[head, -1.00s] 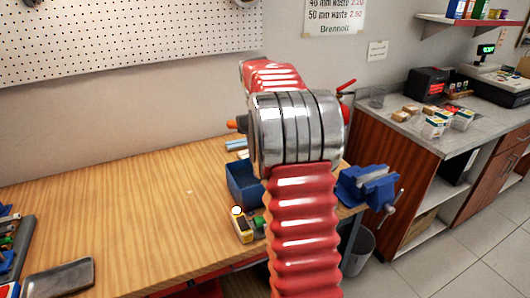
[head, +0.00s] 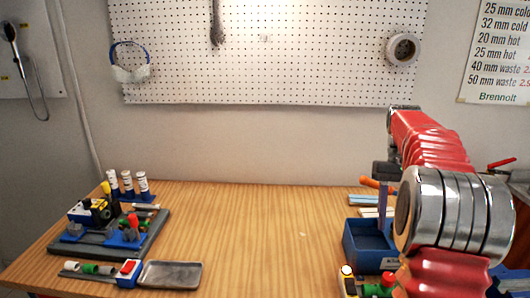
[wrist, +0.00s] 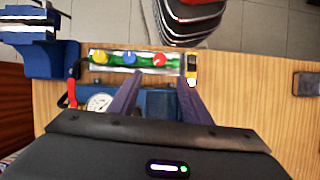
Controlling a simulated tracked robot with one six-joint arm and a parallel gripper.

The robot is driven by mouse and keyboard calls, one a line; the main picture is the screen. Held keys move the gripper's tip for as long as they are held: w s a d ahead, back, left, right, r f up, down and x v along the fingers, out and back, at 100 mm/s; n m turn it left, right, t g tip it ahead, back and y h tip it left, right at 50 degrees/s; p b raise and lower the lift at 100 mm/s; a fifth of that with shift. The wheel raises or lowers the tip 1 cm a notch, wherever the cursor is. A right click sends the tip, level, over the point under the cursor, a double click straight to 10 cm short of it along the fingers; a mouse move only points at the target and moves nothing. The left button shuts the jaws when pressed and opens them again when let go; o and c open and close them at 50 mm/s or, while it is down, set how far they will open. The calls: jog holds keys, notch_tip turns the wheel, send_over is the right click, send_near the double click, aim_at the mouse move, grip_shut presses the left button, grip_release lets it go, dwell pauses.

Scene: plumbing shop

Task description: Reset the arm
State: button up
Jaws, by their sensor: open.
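My arm (head: 450,215), red with bright metal rings, stands at the right of the head view, raised over the right end of the wooden bench (head: 250,225). My gripper (wrist: 158,80) shows in the wrist view with its two dark purple fingers apart and nothing between them. It points down over the bench, above a blue bin (wrist: 158,103). The bin also shows in the head view (head: 362,262). A strip with yellow, blue and red knobs (wrist: 129,58) lies just beyond the fingertips. In the head view the arm hides much of the bench's right end.
A grey tray with fittings (head: 95,250) and a shallow metal tray (head: 172,274) are at the bench's left. A yellow meter (wrist: 192,68), a gauge (wrist: 99,102) and a blue vise (wrist: 40,55) are near my gripper. The bench's middle is clear.

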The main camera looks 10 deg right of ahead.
jog(key=shift+m+t, duration=0.3)
jog(key=shift+t, duration=0.2)
jog(key=f, duration=0.1)
jog(key=w+f, duration=0.1)
jog(key=f, duration=0.2)
jog(key=shift+w+d+f, duration=0.2)
jog(key=shift+w+d, duration=0.05)
jog(key=shift+d, duration=0.1)
jog(key=s+a+n+t, duration=0.1)
jog(key=s+a+t, duration=0.2)
jog(key=s+a, duration=0.3)
jog(key=s+a+r+n+t+h, duration=0.1)
jog(key=s+a, duration=0.4)
jog(key=a, duration=0.9)
jog(key=s+a+n+t, duration=0.2)
jog(key=s+a+t, duration=0.2)
jog(key=a, duration=0.6)
jog(key=s, duration=0.2)
jog(key=shift+s+a+r+n+t+h, duration=0.15)
jog(key=shift+s+a+n+t+h, duration=0.15)
jog(key=shift+a+n+t, duration=0.1)
jog(key=shift+c, duration=0.5)
